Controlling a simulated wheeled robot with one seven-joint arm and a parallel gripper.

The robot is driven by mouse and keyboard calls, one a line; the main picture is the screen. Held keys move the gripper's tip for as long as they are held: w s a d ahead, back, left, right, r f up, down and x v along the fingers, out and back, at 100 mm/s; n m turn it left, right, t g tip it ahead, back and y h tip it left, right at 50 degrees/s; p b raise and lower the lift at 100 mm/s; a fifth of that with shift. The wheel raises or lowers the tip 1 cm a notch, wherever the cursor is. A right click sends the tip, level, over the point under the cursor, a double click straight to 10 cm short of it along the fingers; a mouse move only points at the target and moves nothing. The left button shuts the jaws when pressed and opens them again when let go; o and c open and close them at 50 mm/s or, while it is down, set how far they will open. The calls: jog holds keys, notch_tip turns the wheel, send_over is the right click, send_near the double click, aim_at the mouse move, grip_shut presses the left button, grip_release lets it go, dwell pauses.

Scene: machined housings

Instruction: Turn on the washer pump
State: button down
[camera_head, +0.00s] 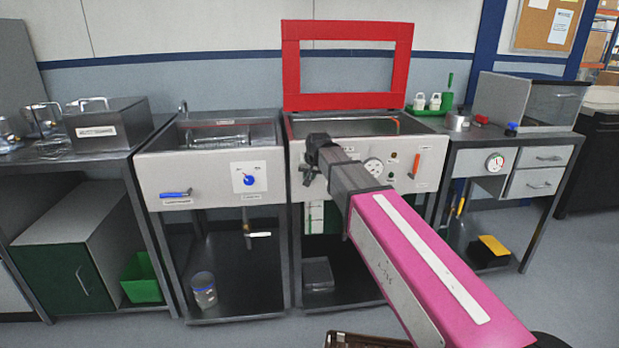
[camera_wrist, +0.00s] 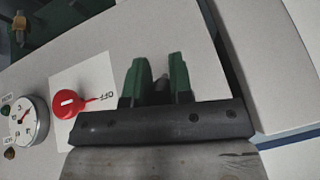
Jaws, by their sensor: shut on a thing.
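The washer cabinet with the raised red-framed lid (camera_head: 290,60) stands in the middle of the head view. My gripper (camera_head: 307,174) is at the left part of its front panel. In the wrist view its green fingers (camera_wrist: 160,82) are shut on a small dark grey part (camera_wrist: 162,90), mostly hidden between them. A red rotary knob (camera_wrist: 68,104) on a white plate (camera_wrist: 88,75) sits left of the fingers, apart from them; its pointer is by the word OFF. My arm hides this knob in the head view. The lettering near the grasped part cannot be read.
A round gauge (camera_head: 373,167) and an orange-red handle (camera_head: 414,163) are on the same panel. The left sink unit has a blue knob (camera_head: 249,180) and a blue-handled valve (camera_head: 176,194). A bench with drawers (camera_head: 540,157) stands right. Floor shows at the lower right.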

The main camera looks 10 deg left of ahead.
jog(key=shift+w+r+g, duration=0.2)
jog(key=shift+g, duration=0.3)
jog(key=c, duration=1)
grip_release()
jog(key=shift+s+r, duration=0.1)
jog(key=shift+s, duration=0.05)
jog(key=v, duration=1)
jog(key=shift+r, duration=0.3)
